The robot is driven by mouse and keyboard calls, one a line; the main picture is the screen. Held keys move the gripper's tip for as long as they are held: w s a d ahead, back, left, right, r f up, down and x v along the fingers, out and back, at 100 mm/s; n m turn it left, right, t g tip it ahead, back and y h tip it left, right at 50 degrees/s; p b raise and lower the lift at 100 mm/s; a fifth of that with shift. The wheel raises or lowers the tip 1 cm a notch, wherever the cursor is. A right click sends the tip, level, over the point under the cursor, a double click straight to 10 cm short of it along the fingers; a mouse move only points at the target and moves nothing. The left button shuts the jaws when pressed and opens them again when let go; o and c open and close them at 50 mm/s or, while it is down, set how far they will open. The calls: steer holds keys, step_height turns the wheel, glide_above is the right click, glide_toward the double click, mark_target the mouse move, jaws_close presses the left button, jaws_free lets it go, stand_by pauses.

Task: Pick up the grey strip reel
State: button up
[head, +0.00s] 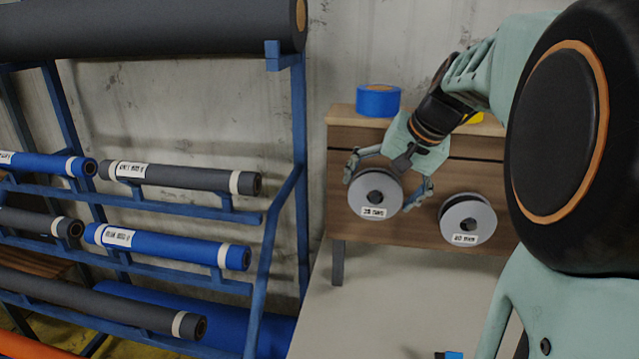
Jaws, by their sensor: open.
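Two grey strip reels hang side by side on the front of a wooden cabinet. The left grey reel (375,196) has a white label that seems to read 25 mm. Part of the left reel's upper edge is hidden by my gripper.
A blue tape roll (378,100) sits on the wooden cabinet (473,178), with something yellow partly behind my arm. A blue rack (299,130) with grey and blue fabric rolls stands at left. The pale table top (400,300) is mostly clear, with a small blue and dark item at its front.

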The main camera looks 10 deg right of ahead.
steer(key=shift+w+a+f, duration=0.2)
steer(key=shift+w+f, duration=0.15)
steer(key=shift+f, duration=0.25)
steer(key=shift+c, duration=0.5)
steer(key=c, duration=1.3)
